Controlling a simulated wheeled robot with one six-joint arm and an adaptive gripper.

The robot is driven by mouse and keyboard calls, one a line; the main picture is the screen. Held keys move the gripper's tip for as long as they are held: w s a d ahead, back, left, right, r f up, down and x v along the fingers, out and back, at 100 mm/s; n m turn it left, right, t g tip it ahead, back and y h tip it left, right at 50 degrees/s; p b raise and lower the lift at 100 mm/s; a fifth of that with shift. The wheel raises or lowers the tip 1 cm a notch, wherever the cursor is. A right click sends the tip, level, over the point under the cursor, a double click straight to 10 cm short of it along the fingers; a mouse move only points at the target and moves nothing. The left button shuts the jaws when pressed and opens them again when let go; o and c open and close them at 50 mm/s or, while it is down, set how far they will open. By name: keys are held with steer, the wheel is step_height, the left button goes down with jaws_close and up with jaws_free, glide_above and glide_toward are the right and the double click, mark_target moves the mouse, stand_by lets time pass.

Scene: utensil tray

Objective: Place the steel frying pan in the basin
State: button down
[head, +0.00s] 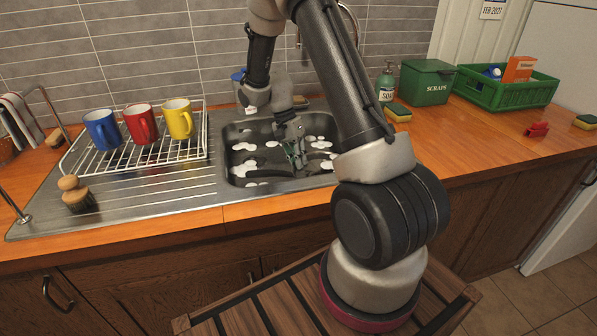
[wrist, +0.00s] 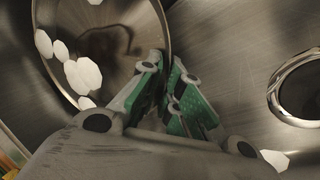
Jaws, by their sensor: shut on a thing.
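The basin (head: 226,176) is a steel sink bowl with white foam patches, in the middle of the head view. My gripper (head: 293,152) is down inside it, green pads shut. In the wrist view my gripper (wrist: 170,88) is closed at the right rim of the steel frying pan (wrist: 125,45), which shows as a tilted, shiny round dish at upper left. The bare basin floor (wrist: 225,40) shows to its right. The pan is hard to make out in the head view, and its handle is not visible. I cannot tell whether it touches the floor.
A drain ring (wrist: 275,95) is at right in the wrist view. Blue (head: 101,130), red (head: 140,124) and yellow (head: 179,119) mugs stand on a wire rack left of the basin. A soap bottle (head: 386,82), scraps bin (head: 427,82) and green crate (head: 505,90) stand right.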

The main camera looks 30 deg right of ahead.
steer(key=shift+f, duration=1.95)
steer(key=c, duration=1.9)
jaws_free()
